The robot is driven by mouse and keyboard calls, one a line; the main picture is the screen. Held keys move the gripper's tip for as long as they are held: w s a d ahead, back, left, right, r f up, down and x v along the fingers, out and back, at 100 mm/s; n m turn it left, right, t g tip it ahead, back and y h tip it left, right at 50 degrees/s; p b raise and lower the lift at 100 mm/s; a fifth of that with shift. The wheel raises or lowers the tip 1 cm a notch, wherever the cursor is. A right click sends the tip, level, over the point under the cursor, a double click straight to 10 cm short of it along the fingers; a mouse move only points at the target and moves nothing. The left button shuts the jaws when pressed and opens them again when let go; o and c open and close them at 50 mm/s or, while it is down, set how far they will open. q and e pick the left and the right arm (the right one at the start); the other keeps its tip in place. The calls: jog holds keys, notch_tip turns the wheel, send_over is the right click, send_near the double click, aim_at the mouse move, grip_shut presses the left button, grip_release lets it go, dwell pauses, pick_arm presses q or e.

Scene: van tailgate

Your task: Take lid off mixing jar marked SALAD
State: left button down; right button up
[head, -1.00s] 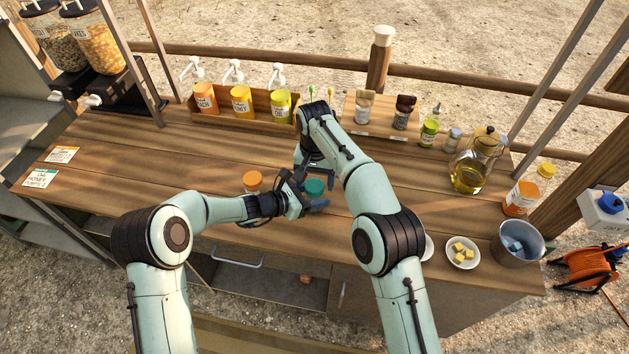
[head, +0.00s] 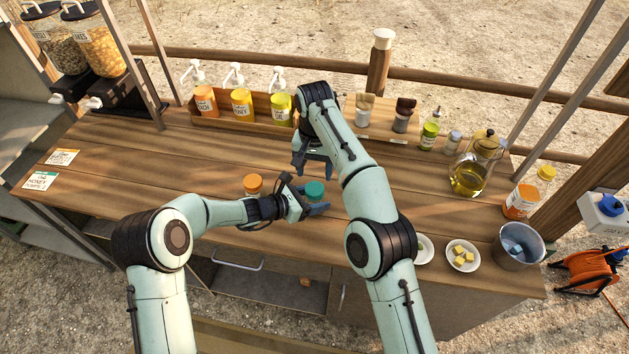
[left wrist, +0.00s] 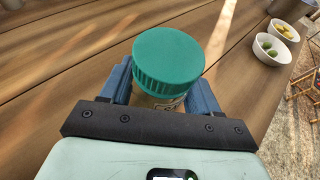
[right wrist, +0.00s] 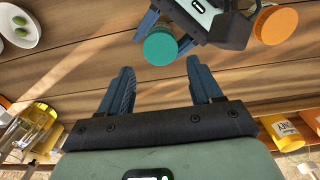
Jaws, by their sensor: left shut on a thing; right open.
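A jar with a ribbed green lid (left wrist: 168,55) stands on the wooden counter. My left gripper (head: 318,205) is shut around the jar's body below the lid, one finger on each side in the left wrist view. The green lid (head: 314,189) is on the jar. The jar's label is mostly hidden, so I cannot read it. My right gripper (head: 314,168) is open and empty, behind the jar in the head view. In the right wrist view the green lid (right wrist: 160,47) lies beyond the open fingers. A second jar with an orange lid (head: 253,182) stands to the left.
Pump bottles (head: 241,103) stand in a wooden rack at the back. An oil jug (head: 474,165), a bowl of yellow cubes (head: 463,256) and a metal bucket (head: 518,246) stand at the right. The counter's left part is mostly clear.

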aim_at(315, 188)
notch_tip(315, 188, down, 6)
jog(key=shift+f, duration=0.25)
jog(key=c, duration=0.9)
jog(key=n, duration=0.6)
jog(key=shift+n, duration=0.3)
jog(key=shift+r, duration=0.2)
jog(key=shift+r, duration=0.95)
